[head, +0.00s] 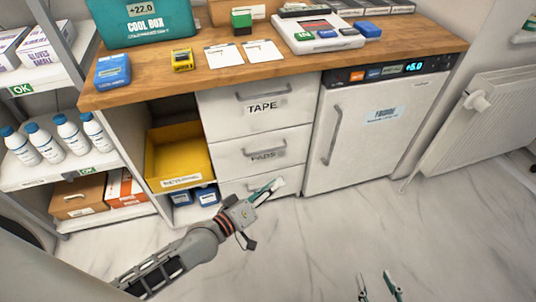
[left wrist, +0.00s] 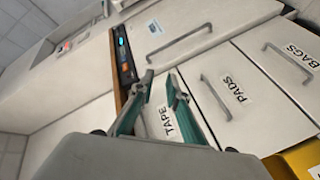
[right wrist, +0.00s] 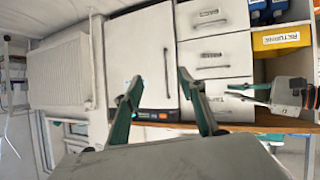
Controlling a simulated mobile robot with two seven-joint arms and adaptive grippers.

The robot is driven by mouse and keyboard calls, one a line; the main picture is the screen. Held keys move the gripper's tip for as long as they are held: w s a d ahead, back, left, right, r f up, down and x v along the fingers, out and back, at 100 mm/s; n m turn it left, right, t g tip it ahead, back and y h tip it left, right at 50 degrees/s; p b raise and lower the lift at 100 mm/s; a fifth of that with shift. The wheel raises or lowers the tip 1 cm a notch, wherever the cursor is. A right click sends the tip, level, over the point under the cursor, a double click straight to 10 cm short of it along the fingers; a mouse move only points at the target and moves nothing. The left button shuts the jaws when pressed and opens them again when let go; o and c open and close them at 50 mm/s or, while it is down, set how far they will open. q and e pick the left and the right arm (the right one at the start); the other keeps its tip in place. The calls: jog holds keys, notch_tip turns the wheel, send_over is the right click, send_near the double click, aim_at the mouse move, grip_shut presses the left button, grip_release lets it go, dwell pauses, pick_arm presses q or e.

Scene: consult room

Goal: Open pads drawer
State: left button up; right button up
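The pads drawer (head: 231,155) is the middle of three white drawers under the counter, and it is shut. Its grey bar handle (head: 263,151) sits above the PADS label. In the left wrist view the PADS front (left wrist: 255,110) and handle (left wrist: 215,98) are clear of the fingers. The drawer also shows upside down in the right wrist view (right wrist: 235,55). My left gripper (head: 277,184) is open and empty, apart from the drawers; in the head view it overlaps the bottom drawer. My right gripper (head: 378,279) is open and empty over the floor, low in the head view.
The TAPE drawer (head: 285,105) is above and the BAGS drawer (left wrist: 272,38) below; both are shut. A white fridge (head: 370,140) stands right of the drawers, a yellow bin (head: 180,152) left. The wooden counter (head: 290,65) overhangs. The floor (head: 330,235) in front is clear.

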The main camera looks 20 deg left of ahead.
pick_arm(q)
jog(key=w+a+f+n+y+b, duration=0.1)
jog(key=w+a+f+n+b, duration=0.2)
jog(key=w+f+n, duration=0.25)
jog(key=n+y+b, duration=0.3)
jog(key=n+b, duration=0.1)
jog(key=n, duration=0.3)
send_near(266, 151)
jog(key=w+f, duration=0.2)
jog(key=shift+t, duration=0.5)
jog(key=b+x, duration=0.1)
jog(key=x, duration=0.3)
jog(key=b+x, duration=0.1)
jog(key=x, duration=0.3)
jog(key=shift+w+d+r, duration=0.15)
jog(key=shift+d, duration=0.1)
jog(key=shift+w+r, duration=0.1)
pick_arm(e)
jog(key=shift+m+y, duration=0.3)
jog(key=shift+y, duration=0.1)
jog(key=a+f, duration=0.1)
jog(key=f, duration=0.1)
jog(key=a+f, duration=0.2)
jog(key=shift+s+f, duration=0.1)
jog(key=shift+s, duration=0.1)
pick_arm(q)
grip_shut()
